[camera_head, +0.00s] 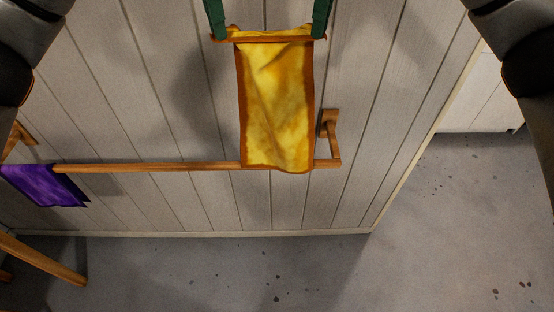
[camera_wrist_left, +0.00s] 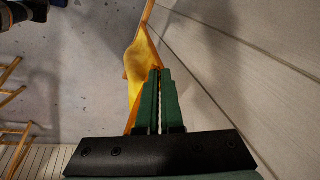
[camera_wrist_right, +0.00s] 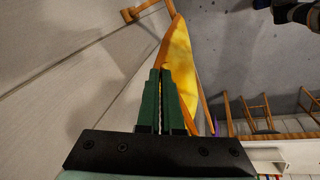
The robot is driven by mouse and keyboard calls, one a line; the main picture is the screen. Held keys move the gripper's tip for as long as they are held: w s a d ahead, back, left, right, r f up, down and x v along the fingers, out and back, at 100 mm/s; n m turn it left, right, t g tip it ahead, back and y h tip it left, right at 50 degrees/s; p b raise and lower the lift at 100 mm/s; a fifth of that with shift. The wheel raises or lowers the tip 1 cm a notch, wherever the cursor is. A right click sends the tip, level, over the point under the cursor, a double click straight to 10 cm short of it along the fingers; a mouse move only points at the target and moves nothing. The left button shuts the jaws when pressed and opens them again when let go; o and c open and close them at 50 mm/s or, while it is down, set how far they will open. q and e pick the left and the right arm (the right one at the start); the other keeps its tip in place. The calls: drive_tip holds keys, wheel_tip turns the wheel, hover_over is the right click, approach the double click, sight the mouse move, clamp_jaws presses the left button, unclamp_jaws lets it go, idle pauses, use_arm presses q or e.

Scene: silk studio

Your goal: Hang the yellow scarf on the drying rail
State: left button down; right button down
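The yellow scarf (camera_head: 275,100) has brown-orange borders and hangs down between my two grippers, in front of the panelled wall. A thin brown strip spans its top between the fingers. My left gripper (camera_head: 221,36) is shut on the scarf's upper left corner. My right gripper (camera_head: 318,35) is shut on its upper right corner. The scarf's lower end overlaps the right part of the wooden drying rail (camera_head: 150,167) in the head view; I cannot tell whether they touch. The scarf also shows beyond the fingers in the left wrist view (camera_wrist_left: 138,68) and the right wrist view (camera_wrist_right: 178,65).
A purple cloth (camera_head: 45,186) hangs on the rail's left part. A wooden bracket (camera_head: 329,122) joins the rail's right end to the wall. A wooden leg-like piece (camera_head: 40,258) stands at the lower left. The rail between purple cloth and scarf is bare.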

use_arm(q)
drive_tip(key=shift+a, duration=0.3)
